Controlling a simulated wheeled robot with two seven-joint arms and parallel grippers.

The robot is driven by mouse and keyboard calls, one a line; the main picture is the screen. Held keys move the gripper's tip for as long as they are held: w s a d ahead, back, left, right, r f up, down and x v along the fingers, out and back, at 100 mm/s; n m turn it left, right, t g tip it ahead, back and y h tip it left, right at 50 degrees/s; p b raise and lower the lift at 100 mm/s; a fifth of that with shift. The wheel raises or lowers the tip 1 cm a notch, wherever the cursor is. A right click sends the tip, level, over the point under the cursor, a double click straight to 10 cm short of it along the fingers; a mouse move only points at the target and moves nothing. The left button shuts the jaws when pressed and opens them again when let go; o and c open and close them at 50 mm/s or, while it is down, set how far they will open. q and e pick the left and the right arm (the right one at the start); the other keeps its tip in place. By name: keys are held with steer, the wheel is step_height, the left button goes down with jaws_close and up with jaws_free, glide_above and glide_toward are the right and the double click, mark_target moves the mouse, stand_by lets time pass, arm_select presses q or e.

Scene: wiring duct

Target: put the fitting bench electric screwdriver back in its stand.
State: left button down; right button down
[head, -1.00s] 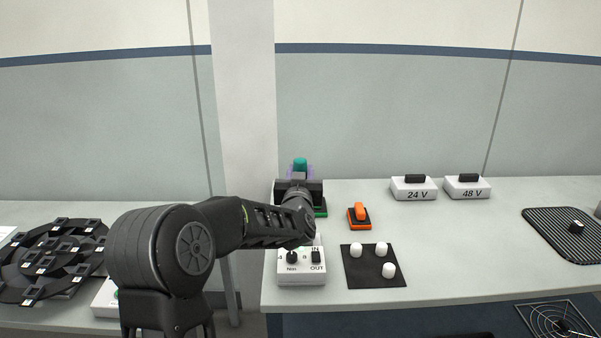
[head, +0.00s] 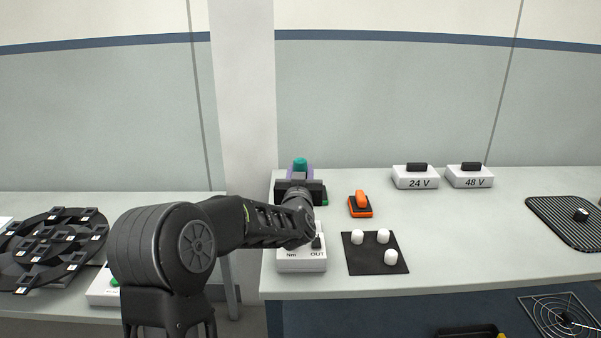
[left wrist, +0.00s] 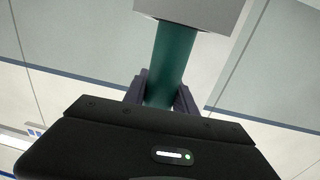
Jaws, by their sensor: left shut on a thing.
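The screwdriver shows as a teal-green cylinder (head: 300,164) standing upright above my left gripper (head: 300,177), over the back left of the bench. In the left wrist view the teal cylinder (left wrist: 172,65) lies between the two dark fingers of my left gripper (left wrist: 162,88), which is shut on it. A light grey block (left wrist: 195,10) is at its upper end there; I cannot tell what it belongs to. A small green edge (head: 325,202) shows beside the gripper; it may be part of the stand, mostly hidden by my wrist. My right gripper is out of view.
A white control box (head: 302,266) stands in front, partly under my forearm. An orange-and-black item (head: 360,204) and a black mat (head: 363,262) with white caps are to the right. Boxes marked 24 V (head: 415,182) and 48 V (head: 470,181) stand farther back.

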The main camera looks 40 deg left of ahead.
arm_select(q)
steer(key=shift+r, duration=0.1)
steer(key=c, duration=0.9)
jaws_free()
steer(key=shift+s+d, duration=0.1)
steer(key=b+v, duration=0.1)
steer(key=v, duration=0.6)
steer(key=shift+s+d, duration=0.2)
